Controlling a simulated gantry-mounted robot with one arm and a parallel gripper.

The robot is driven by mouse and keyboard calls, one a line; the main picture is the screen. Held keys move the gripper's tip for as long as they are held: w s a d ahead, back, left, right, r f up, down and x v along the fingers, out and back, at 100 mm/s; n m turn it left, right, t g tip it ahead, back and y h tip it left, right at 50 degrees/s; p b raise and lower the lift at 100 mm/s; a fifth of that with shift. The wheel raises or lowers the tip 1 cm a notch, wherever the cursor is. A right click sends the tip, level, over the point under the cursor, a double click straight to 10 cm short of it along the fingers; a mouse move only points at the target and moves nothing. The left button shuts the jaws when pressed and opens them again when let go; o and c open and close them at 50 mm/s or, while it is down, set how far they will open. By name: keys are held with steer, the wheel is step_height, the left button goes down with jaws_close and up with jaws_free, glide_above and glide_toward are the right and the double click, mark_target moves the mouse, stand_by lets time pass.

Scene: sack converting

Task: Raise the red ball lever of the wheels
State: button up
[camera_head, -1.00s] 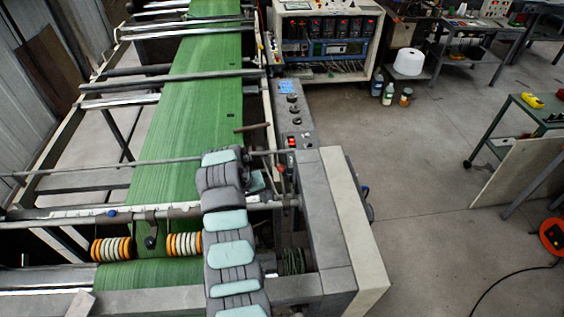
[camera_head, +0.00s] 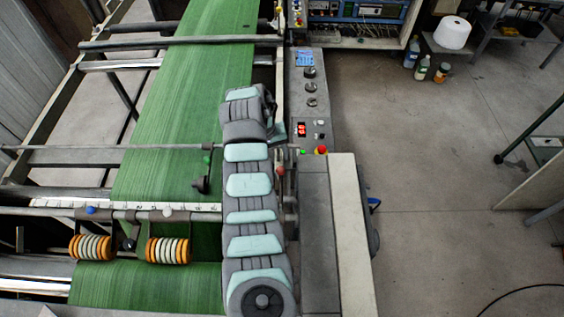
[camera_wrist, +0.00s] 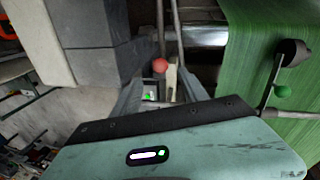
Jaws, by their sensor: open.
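The red ball lever (camera_head: 281,171) shows as a small red knob at the right edge of my arm, near the right end of the ruled bar. In the wrist view the red ball (camera_wrist: 160,65) sits just ahead of my gripper (camera_wrist: 160,78), roughly centred between the grey fingers. The fingers are apart, and I cannot tell whether they touch the ball. In the head view my arm covers most of the gripper. Two sets of orange and white wheels, left (camera_head: 90,247) and right (camera_head: 168,250), hang over the green web.
A dark lever with a green ball (camera_wrist: 282,91) stands over the green web (camera_wrist: 245,40). A grey machine housing (camera_head: 318,225) is close on the right of my arm. A control panel (camera_head: 312,100) with knobs stands behind it. Open floor lies farther right.

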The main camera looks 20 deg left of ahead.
mark_target(280, 169)
steer(key=f, duration=0.4)
steer(key=d+f, duration=0.1)
steer(key=f, duration=0.1)
steer(key=shift+w, duration=0.25)
steer(key=shift+w+d+f, duration=0.15)
steer(key=shift+d+f, duration=0.05)
steer(key=shift+f, duration=0.9)
steer(key=shift+c, duration=0.5)
jaws_close()
